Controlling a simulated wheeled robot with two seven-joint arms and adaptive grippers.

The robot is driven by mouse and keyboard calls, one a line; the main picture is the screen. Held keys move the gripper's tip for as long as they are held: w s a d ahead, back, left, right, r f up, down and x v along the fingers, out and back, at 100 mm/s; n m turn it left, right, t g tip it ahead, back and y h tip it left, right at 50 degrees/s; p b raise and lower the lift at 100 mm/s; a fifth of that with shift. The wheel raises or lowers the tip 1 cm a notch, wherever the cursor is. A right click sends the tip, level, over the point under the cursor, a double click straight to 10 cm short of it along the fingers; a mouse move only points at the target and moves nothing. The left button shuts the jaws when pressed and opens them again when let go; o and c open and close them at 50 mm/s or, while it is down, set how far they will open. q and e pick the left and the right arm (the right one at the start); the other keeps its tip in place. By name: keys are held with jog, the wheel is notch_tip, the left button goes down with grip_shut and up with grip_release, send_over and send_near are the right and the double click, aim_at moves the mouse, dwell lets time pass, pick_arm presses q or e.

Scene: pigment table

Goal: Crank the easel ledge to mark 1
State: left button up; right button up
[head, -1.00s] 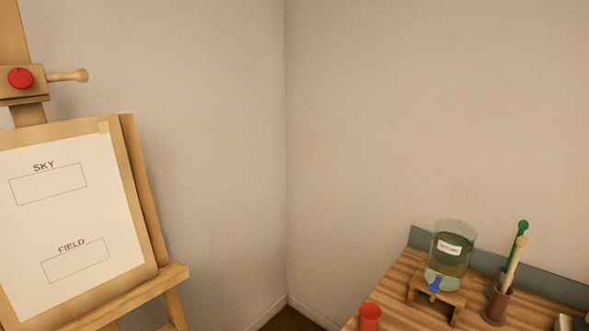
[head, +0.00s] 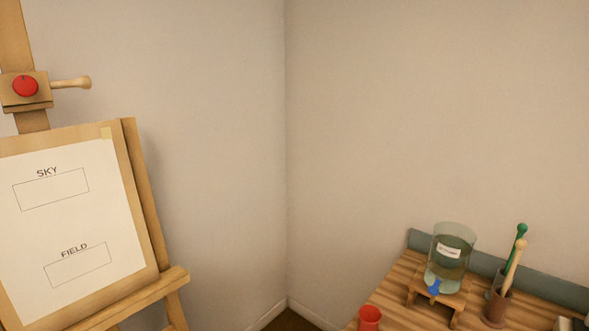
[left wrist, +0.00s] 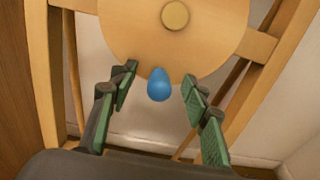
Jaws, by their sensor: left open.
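The easel stands at the left of the head view, with its wooden ledge (head: 128,300) under a board. In the left wrist view a round wooden disc (left wrist: 215,25) with a pale round hub (left wrist: 175,15) fills the top middle. A blue egg-shaped knob (left wrist: 159,88) sits at its lower edge. My left gripper (left wrist: 159,76) is open, one green-padded finger on each side of the blue knob, with gaps visible on both sides. Neither gripper shows in the head view. I see no height marks.
A sheet (head: 70,225) marked SKY and FIELD is on the easel board. A red knob (head: 25,86) and a wooden peg (head: 72,83) are on its top clamp. At right, a table (head: 390,300) holds a glass dispenser (head: 450,245), a red cup (head: 369,318) and a brush holder (head: 496,305).

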pick_arm(q)
jog(key=shift+d, duration=0.15)
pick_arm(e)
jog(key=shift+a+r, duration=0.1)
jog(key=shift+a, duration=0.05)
pick_arm(q)
jog(key=shift+s+d+r+p, duration=0.15)
jog(key=shift+s+d+p, duration=0.3)
jog(key=shift+s+d, duration=0.05)
jog(key=p+v, duration=0.3)
jog(key=v, duration=0.4)
jog(key=shift+d, duration=0.2)
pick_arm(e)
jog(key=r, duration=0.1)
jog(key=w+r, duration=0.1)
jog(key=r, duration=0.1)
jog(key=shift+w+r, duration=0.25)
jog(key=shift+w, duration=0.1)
pick_arm(q)
jog(key=shift+s, duration=0.15)
